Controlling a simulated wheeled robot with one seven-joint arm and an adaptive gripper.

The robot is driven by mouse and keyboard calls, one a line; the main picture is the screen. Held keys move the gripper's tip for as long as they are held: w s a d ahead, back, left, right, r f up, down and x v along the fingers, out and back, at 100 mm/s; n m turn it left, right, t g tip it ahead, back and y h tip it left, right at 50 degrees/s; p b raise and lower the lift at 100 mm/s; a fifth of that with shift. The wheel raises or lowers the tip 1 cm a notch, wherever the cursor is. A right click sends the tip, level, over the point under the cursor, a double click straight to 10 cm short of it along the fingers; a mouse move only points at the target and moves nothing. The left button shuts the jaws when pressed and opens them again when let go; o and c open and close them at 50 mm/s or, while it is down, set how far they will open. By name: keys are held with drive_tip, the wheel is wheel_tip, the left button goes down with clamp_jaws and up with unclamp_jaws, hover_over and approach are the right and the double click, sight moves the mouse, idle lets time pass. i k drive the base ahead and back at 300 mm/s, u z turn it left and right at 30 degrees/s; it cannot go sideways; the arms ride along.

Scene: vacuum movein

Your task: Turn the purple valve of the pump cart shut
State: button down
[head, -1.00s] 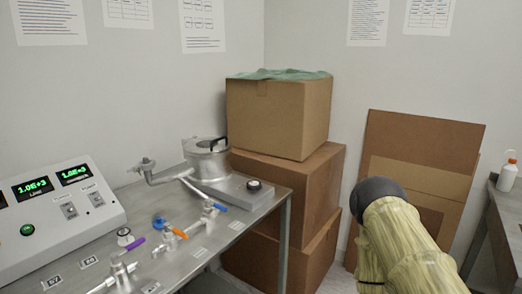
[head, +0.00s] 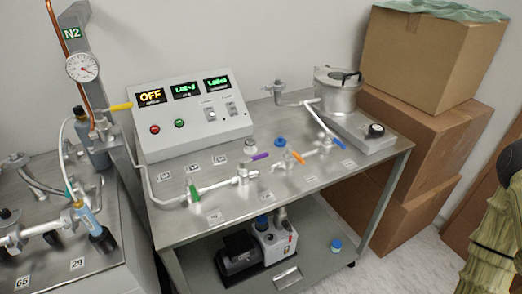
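The purple valve handle (head: 259,156) sits on the pipe line on top of the pump cart (head: 180,229), between a green handle (head: 194,192) on the left and an orange handle (head: 297,157) on the right. The purple lever points right and slightly up; I cannot tell from its angle alone whether it is open or shut. A blue handle (head: 338,143) lies further right, near the metal chamber (head: 338,92). My arm shows at the right edge in its pale yellow sleeve, apart from the cart. My gripper is out of view.
A control panel (head: 170,140) with lit displays stands at the back of the cart. Stacked cardboard boxes (head: 430,50) stand right of it. A gas bench with a gauge (head: 82,67) and yellow handle (head: 121,107) is left. Floor shows at lower right.

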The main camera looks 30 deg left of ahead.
sight(243, 162)
drive_tip(key=z, duration=1.65)
drive_tip(key=k, duration=1.35)
drive_tip(key=u, duration=1.95)
